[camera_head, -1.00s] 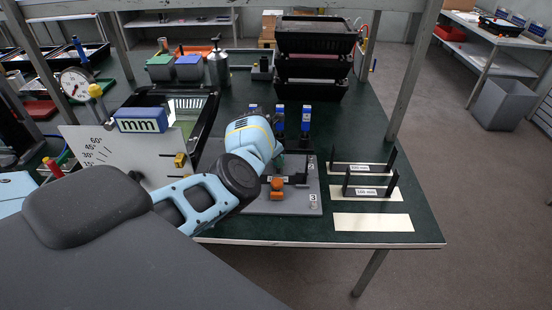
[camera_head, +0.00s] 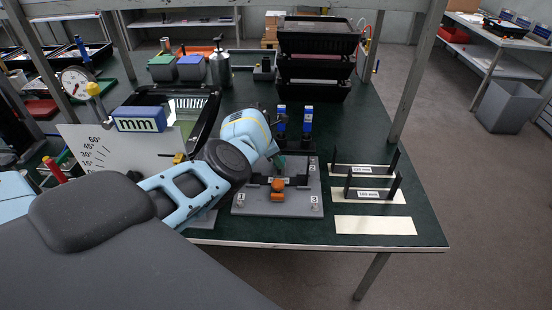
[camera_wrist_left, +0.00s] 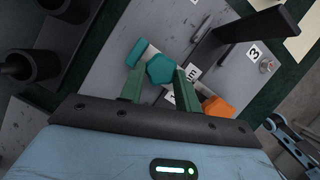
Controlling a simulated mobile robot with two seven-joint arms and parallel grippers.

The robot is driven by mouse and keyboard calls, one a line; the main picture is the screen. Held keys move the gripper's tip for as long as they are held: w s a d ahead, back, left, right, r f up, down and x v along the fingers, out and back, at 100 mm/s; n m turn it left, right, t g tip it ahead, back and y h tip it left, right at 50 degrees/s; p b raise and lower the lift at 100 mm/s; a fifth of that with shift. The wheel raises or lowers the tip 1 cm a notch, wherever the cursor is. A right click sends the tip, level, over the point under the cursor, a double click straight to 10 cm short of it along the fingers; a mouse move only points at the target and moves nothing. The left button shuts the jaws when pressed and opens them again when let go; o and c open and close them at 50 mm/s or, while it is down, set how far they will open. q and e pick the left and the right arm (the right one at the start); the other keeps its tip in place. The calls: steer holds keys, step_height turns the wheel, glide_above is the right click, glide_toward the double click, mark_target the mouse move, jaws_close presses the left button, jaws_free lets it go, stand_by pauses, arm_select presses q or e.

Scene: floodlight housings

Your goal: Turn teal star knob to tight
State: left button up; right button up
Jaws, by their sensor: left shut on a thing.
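The teal star knob (camera_wrist_left: 161,68) shows in the left wrist view, above a grey fixture plate (camera_head: 240,209). My left gripper (camera_wrist_left: 157,82) has its green fingers on either side of the knob and is shut on it. In the head view, the left gripper (camera_head: 279,164) points down at the back part of the plate; the knob cannot be made out there. A teal bar (camera_wrist_left: 137,52) lies beside the knob. An orange knob (camera_head: 277,185) stands nearer the plate's front and also shows in the wrist view (camera_wrist_left: 218,108). My right gripper is not in view.
Two blue-topped black posts (camera_head: 307,122) stand behind the plate. Black upright brackets (camera_head: 368,194) are to its right, with a bare cream card (camera_head: 375,225) in front. A white angle board (camera_head: 115,150) stands left. Stacked black crates (camera_head: 315,60) are at the back.

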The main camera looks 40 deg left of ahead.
arm_select(q)
steer(key=o, duration=1)
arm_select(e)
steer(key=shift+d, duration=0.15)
arm_select(q)
steer(key=p+v, duration=0.2)
steer(key=v, duration=0.5)
steer(key=shift+s+a+r+p, duration=0.1)
steer(key=shift+s+r+p, duration=0.1)
steer(key=shift+r+p, duration=0.15)
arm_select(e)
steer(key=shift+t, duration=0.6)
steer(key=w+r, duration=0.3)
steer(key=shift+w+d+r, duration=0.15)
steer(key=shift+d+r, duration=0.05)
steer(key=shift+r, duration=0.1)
